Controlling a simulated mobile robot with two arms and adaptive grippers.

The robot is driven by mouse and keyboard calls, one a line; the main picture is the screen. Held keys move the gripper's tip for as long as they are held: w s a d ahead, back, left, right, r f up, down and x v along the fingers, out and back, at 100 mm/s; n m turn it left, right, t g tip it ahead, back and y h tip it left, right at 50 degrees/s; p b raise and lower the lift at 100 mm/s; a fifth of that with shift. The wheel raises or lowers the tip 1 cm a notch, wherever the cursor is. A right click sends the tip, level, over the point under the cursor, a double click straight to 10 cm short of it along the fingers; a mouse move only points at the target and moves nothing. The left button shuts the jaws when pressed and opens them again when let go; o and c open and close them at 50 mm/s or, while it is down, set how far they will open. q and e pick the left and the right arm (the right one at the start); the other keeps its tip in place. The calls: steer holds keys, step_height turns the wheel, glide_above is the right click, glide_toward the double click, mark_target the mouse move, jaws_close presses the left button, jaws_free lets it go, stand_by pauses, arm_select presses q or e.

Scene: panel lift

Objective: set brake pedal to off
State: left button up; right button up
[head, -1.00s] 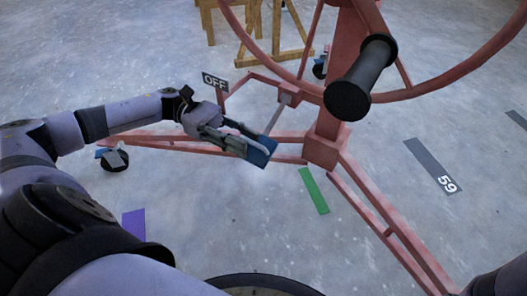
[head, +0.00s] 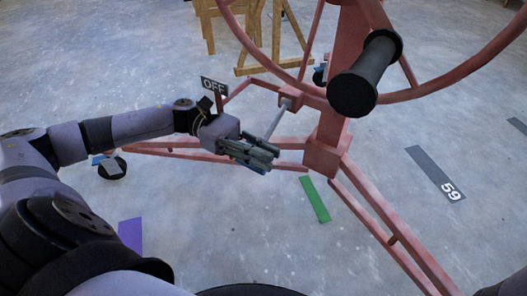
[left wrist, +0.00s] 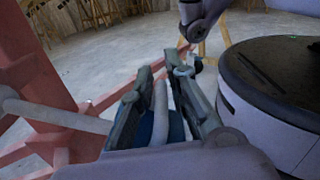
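The brake pedal is a blue pad on a grey rod (head: 277,121) that comes out of the red frame. In the head view my left gripper (head: 262,157) covers the pad. In the left wrist view the blue pedal pad (left wrist: 176,127) shows low down between the two fingers of my left gripper (left wrist: 168,88). The fingers stand apart, and I cannot tell whether they touch the pad. The OFF sign (head: 214,87) stands just behind my left wrist, to the left of the pedal. My right gripper is not in view.
The red panel lift post (head: 326,125) stands right of the pedal, with a large wheel and black handle (head: 365,74) above. Red legs (head: 395,235) spread over the floor. A green strip (head: 314,199) and a grey strip marked 59 (head: 435,173) lie flat. Wooden trestles (head: 260,40) stand behind.

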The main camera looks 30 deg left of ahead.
arm_select(q)
jaws_close()
steer(key=shift+f, duration=0.1)
steer(key=shift+s+d+f, duration=0.1)
steer(key=shift+s, duration=0.1)
